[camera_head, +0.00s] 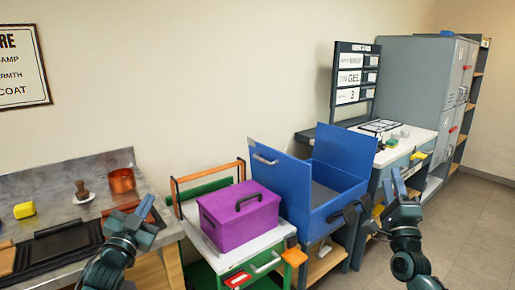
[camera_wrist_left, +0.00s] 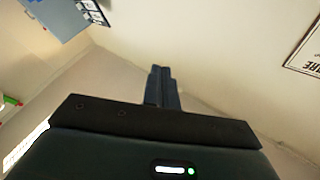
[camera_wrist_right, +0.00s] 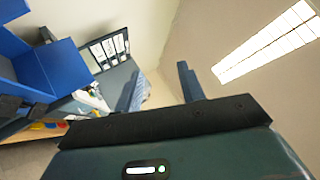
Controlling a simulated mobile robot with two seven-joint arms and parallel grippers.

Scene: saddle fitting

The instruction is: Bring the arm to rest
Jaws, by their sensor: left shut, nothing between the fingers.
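My left gripper (camera_head: 146,212) is raised at the lower left of the head view, in front of the grey counter. Its two fingers are pressed together in the left wrist view (camera_wrist_left: 162,88), with nothing between them. My right gripper (camera_head: 399,182) is raised at the right of the head view, in front of the workbench. In the right wrist view its fingers (camera_wrist_right: 160,88) stand apart with nothing between them. Neither gripper is seen touching anything.
A purple box (camera_head: 240,216) sits on a green-framed cart beside an open blue box (camera_head: 325,185). Grey lockers (camera_head: 425,75) stand at the back right. Floor at right is clear.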

